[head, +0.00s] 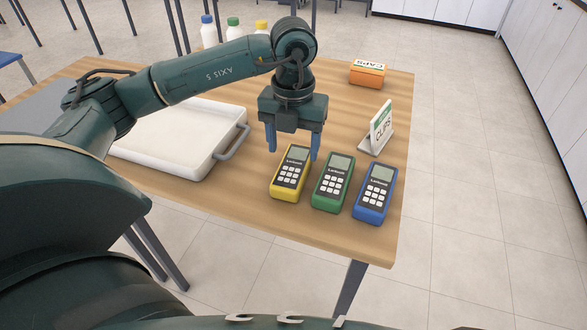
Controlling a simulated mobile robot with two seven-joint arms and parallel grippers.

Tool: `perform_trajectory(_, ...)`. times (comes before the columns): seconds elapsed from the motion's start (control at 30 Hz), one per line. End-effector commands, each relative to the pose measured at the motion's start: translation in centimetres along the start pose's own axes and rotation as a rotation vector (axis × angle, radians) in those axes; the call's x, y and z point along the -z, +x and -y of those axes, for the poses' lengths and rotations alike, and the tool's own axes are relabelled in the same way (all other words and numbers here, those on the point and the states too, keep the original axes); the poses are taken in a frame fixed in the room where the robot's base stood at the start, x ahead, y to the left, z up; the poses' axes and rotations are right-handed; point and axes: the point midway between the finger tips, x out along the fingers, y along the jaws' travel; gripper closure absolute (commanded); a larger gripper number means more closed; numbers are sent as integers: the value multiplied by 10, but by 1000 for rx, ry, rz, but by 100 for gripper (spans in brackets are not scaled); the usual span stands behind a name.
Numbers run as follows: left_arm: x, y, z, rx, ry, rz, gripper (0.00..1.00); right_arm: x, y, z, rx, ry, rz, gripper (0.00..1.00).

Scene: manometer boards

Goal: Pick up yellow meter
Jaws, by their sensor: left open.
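The yellow meter (290,174) lies face up on the wooden table, leftmost in a row of three meters. The green meter (332,182) lies just to its right, and the blue meter (375,193) is to the right of that. My left gripper (293,150) points down with its blue fingers apart, over the far end of the yellow meter. It is open and holds nothing. I cannot tell its exact height above the meter. My right gripper is not in view.
A white tray (168,130) with a grey handle is left of the meters. A CLIPS sign (381,130) stands behind them, with an orange CAPS box (367,74) farther back. Bottles with blue (208,32), green (233,29) and yellow caps stand at the back left.

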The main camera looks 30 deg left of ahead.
Motion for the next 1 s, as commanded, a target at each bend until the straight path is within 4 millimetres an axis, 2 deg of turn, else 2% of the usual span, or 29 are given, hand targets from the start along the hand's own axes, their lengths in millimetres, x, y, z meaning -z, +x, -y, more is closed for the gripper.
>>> perform_trajectory(0.17, 1, 13, 0, -1, 0, -3, 36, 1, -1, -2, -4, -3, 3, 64)
perform_trajectory(0.43, 4, 51, 1, 0, 0, -3, 36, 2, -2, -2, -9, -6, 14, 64)
perform_trajectory(0.73, 3, 56, 1, 1, 1, 0, 36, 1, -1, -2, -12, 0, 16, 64)
perform_trajectory(1.0, 3, 56, 1, 1, 1, 0, 58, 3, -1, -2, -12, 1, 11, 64)
